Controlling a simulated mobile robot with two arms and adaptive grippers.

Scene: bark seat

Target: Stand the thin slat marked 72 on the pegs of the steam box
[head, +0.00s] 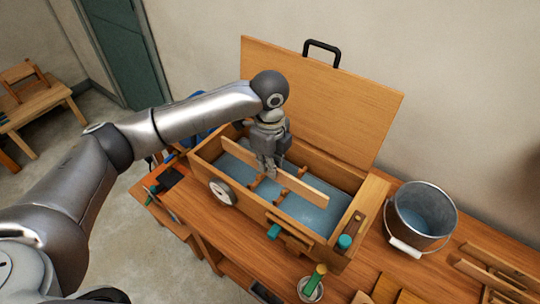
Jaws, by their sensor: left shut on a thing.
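The steam box (208,172) is a wooden box on the workbench, its lid (320,100) standing open at the back. Its inside is pale blue, with small brown pegs (281,197) low down. A long thin slat (303,189) stands on edge lengthwise inside the box opening, by the pegs. No number is legible on it. My left gripper (267,172) points down into the box and is shut on the slat near its middle. Whether the slat's lower edge touches the pegs I cannot tell. My right gripper is out of view.
A metal bucket (421,215) stands right of the box. A round gauge (221,192) and green-handled parts (274,231) jut from the box front. A small cup (311,287) with a brush and several wooden strips (495,262) lie along the bench front and right.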

